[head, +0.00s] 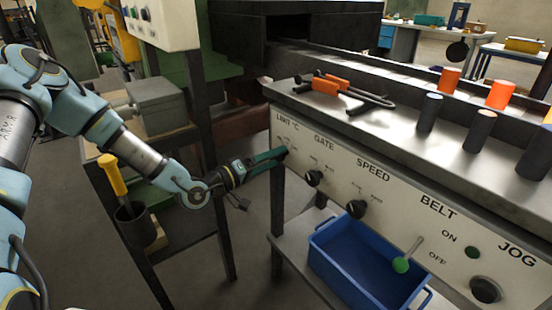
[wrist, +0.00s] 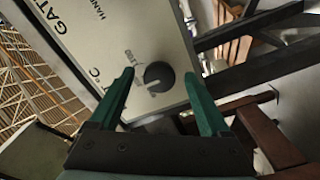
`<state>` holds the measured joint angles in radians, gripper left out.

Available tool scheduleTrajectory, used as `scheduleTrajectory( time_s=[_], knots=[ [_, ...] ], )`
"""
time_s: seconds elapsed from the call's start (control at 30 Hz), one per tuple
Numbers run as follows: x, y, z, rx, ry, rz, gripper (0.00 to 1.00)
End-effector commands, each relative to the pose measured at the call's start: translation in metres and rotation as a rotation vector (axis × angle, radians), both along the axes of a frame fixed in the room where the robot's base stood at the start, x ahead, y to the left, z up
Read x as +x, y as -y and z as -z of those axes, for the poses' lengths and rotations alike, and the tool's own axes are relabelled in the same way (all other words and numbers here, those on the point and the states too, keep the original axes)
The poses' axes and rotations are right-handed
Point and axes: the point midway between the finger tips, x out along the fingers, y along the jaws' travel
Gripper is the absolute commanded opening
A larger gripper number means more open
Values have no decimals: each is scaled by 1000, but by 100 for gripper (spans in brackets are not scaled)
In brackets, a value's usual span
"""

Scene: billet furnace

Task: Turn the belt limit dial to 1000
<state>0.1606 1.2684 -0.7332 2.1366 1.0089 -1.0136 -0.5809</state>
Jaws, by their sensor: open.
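The limit dial is a dark round knob (wrist: 159,76) on the pale control panel, with small scale marks beside it. In the wrist view it lies between the two green fingers of my gripper (wrist: 160,82), which is open. I cannot tell whether either finger touches it, and the scale numbers are too small to read surely. In the head view my gripper (head: 284,153) is at the panel's left end, below the "LIMIT °C" label (head: 287,123), and hides the dial there.
The panel (head: 400,208) also carries a gate knob (head: 313,178), a speed knob (head: 356,208), a green-tipped belt lever (head: 402,264) and a jog button (head: 485,290). A blue bin (head: 350,262) stands below. Orange-handled tongs (head: 345,90) and several billets lie or stand on top.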

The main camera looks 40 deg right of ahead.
Motion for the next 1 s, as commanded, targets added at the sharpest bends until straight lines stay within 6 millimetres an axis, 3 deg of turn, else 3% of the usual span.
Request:
scheduleTrajectory(
  time_s=[0.3,0.5,1.0],
  knots=[
    [5,-63,2,1,0,-4,81],
    [6,-88,1,0,0,-1,81],
    [5,-95,0,0,0,0,81]
  ],
)
